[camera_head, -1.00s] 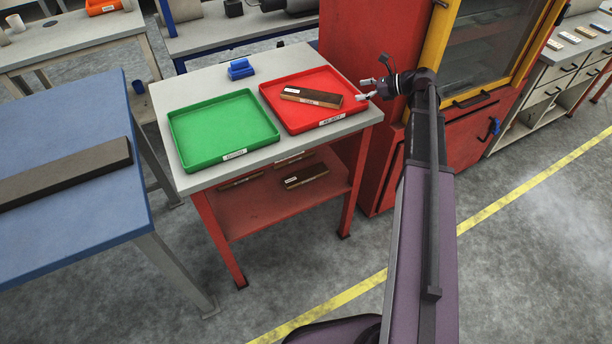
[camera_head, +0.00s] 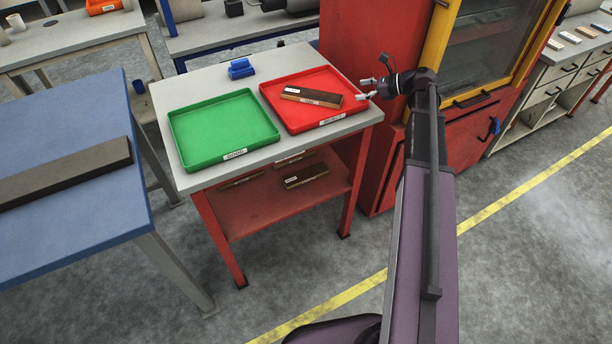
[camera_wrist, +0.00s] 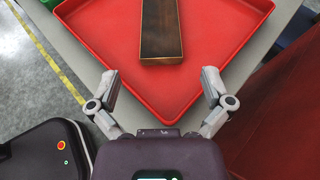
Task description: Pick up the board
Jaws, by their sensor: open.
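The board (camera_head: 312,96) is a dark brown block with lighter wooden sides and pale labels. It lies in the red tray (camera_head: 335,117) on the table. My gripper (camera_head: 367,89) is open and empty at the right side of the red tray, apart from the board. In the wrist view the board (camera_wrist: 160,30) points toward my gripper (camera_wrist: 162,90), with its near end ahead of the gap between the two spread fingers. The far end of the board is cut off there. The red tray's near wall (camera_wrist: 150,112) lies between the fingers.
An empty green tray (camera_head: 225,155) stands left of the red one. Behind them is a blue object (camera_head: 240,68). The red press (camera_head: 372,45) stands close on the right. More boards (camera_head: 305,175) lie on the shelf below. A long dark bar (camera_head: 65,172) lies on the blue table.

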